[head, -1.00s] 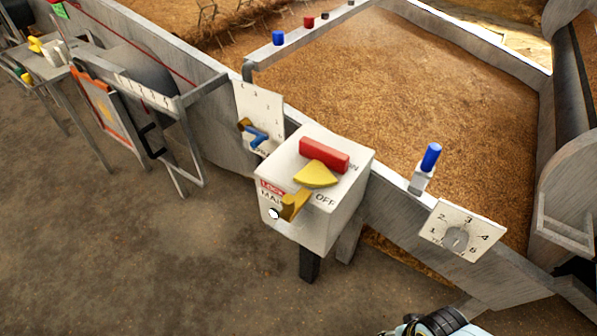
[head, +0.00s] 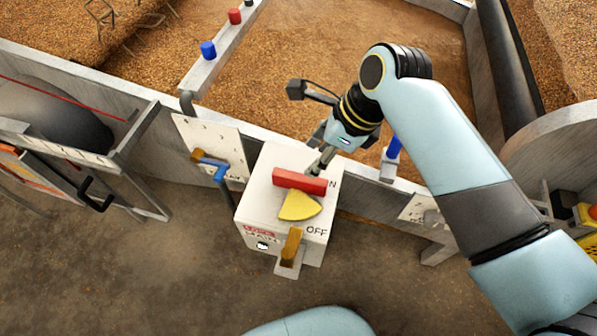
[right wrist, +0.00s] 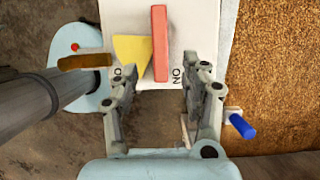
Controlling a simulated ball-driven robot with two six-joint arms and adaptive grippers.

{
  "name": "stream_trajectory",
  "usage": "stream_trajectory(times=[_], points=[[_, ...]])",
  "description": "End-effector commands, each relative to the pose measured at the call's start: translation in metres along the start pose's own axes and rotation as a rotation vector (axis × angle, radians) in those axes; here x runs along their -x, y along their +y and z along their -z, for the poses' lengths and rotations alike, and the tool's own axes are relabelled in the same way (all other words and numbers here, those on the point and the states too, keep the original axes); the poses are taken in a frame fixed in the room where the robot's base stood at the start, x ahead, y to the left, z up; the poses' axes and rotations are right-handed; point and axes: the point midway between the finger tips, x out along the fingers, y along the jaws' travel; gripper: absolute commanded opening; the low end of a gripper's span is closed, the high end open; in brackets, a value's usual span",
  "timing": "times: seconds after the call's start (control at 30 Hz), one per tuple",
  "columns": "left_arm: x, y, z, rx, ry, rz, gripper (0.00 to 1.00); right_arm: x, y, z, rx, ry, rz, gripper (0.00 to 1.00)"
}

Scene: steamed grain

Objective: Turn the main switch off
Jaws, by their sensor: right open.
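The main switch is a red bar handle (head: 300,181) with a yellow wedge (head: 299,206) on a white box (head: 258,187) marked MAIN, LOCK and OFF. The bar's right end lies by the partly hidden ON mark. My right gripper (head: 318,168) is at that end, partly hidden by its own arm. In the right wrist view my right gripper (right wrist: 165,82) is open, with the near end of the red bar (right wrist: 160,45) between its fingers in the picture. I see no clear contact. My left gripper is not in view.
A brown-yellow tab (head: 291,246) sticks out at the box's front. A blue lever (head: 213,166) on a white plate stands left of the box. Grain fills the bed behind.

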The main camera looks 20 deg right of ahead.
Motion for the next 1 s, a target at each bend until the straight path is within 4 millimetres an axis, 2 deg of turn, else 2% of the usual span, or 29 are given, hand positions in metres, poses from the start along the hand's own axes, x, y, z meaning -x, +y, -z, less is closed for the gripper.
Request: stream_trajectory(times=[0.13, 0.3, 0.5, 0.63, 0.9, 1.0], points=[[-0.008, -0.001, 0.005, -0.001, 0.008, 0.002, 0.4, -0.029, 0.001, 0.001, 0.0, 0.001, -0.003, 0.46], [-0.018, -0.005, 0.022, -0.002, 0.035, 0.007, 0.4, -0.064, 0.001, 0.001, 0.001, 0.001, -0.002, 0.46], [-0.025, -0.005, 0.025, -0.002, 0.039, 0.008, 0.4, -0.092, 0.0, 0.002, 0.002, 0.002, 0.0, 0.46], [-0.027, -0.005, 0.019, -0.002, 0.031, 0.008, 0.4, -0.1, 0.0, 0.001, 0.003, 0.001, 0.001, 0.46], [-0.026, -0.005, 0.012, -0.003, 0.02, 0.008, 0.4, -0.1, 0.0, 0.001, 0.003, 0.001, 0.002, 0.46], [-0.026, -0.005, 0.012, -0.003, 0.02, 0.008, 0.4, -0.1, 0.0, 0.001, 0.003, 0.001, 0.001, 0.34]])
